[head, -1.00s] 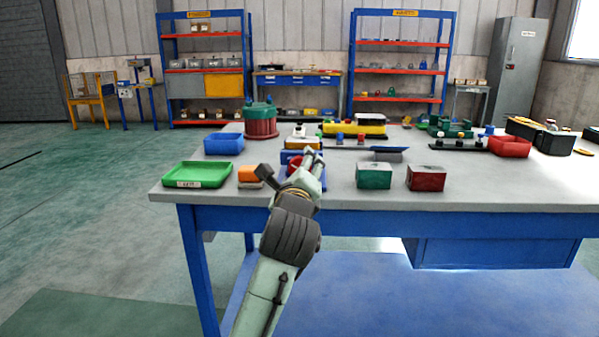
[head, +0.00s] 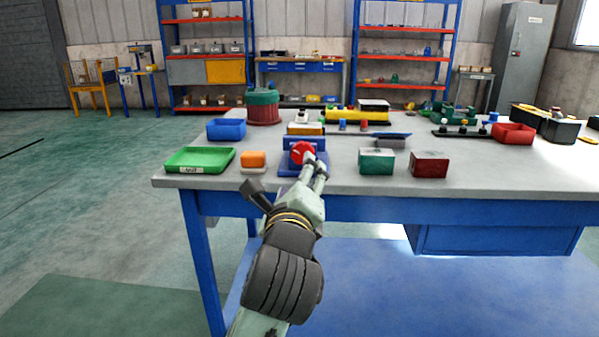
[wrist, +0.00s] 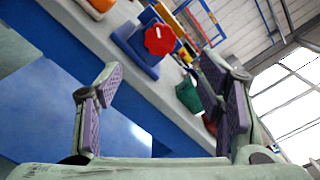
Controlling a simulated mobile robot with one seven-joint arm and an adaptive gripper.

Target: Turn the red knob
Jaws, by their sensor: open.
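The red knob (head: 303,152) sits on a blue base (head: 289,166) near the front edge of the workbench. In the wrist view the knob (wrist: 159,39) shows a lobed rim, and its blue base (wrist: 130,45) stands on the bench top. My gripper (head: 317,163) is in front of the knob, just below and right of it in the head view. In the wrist view my gripper (wrist: 160,88) is open and empty, with its purple-padded fingers spread apart. The knob lies beyond the fingertips, not between them.
A green tray (head: 203,169) and an orange block (head: 253,158) are left of the knob. A green box (head: 376,162) and a red box (head: 429,165) stand to its right. A blue bin (head: 226,130) is behind left. The bench's right front is clear.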

